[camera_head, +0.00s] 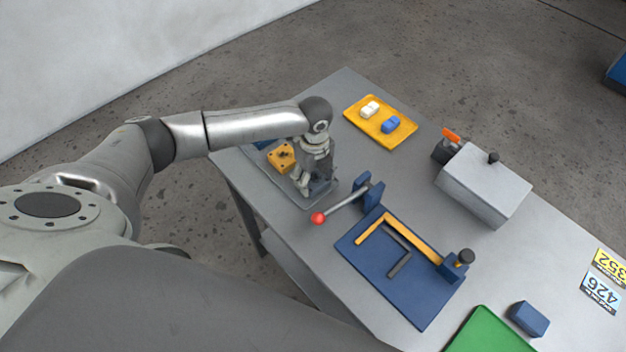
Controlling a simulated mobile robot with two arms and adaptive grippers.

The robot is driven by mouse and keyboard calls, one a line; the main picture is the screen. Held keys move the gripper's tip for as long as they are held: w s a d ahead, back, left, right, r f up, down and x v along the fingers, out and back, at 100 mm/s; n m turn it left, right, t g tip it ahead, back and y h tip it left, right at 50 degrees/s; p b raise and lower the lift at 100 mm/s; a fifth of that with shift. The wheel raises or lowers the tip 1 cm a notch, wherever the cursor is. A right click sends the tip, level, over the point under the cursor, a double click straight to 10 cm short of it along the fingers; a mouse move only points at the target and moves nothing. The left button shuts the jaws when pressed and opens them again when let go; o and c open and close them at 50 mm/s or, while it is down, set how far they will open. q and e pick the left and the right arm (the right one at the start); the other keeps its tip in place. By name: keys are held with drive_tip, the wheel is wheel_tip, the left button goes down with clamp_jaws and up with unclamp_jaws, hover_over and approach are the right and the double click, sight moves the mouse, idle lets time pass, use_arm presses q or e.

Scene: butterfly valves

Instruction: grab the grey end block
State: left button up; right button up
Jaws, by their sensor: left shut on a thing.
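My left gripper (308,186) reaches down over a shallow grey tray (271,181) at the table's left edge. It is shut on a dark grey block, the grey end block (321,187), at the right part of the tray. My fingers hide part of the block, and I cannot tell whether it still touches the tray floor. A yellow block with dark holes (281,157) lies in the tray to the left of the gripper. My right gripper is not in view.
A blue fixture plate (378,291) with a yellow angle rail and a red-knobbed lever (345,204) stands close to the right. Behind are a yellow tray (374,132) and a grey box (484,187). A green mat (488,335) lies at the front.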

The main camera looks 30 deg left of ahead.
use_arm(q)
drive_tip(key=c, duration=0.4)
